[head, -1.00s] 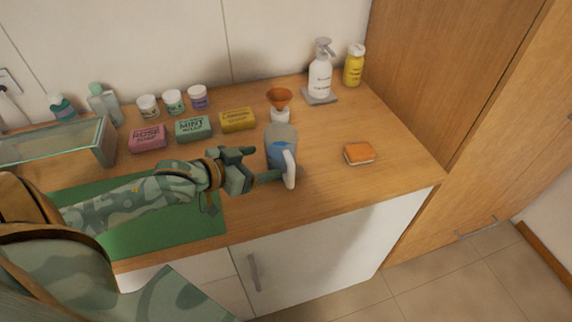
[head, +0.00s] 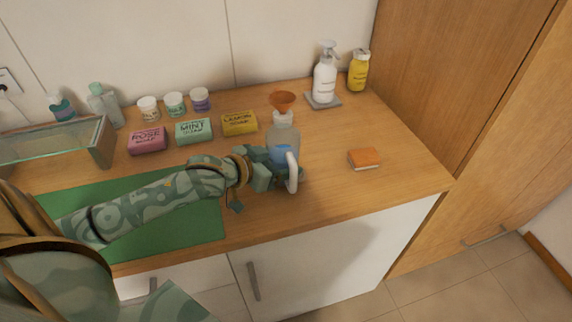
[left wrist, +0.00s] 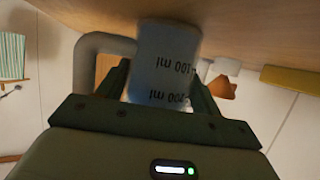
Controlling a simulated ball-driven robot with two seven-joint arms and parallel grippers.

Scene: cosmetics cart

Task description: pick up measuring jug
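The measuring jug (head: 285,136) stands on the wooden counter, clear with a blue lower part and a pale handle (head: 292,172) towards the front right. My left gripper (head: 278,172) is at the jug, with a finger on either side of its body. In the left wrist view the jug (left wrist: 165,60), marked 100 ml and 200 ml, lies between the fingers of my left gripper (left wrist: 160,80), with its handle (left wrist: 88,60) to the left. The fingers look very close to its walls; whether they press on it is unclear. My right gripper is not in view.
An orange funnel (head: 283,101) on a small bottle stands just behind the jug. Soap bars, including a yellow one (head: 239,123), and several jars line the back. The front right counter is clear.

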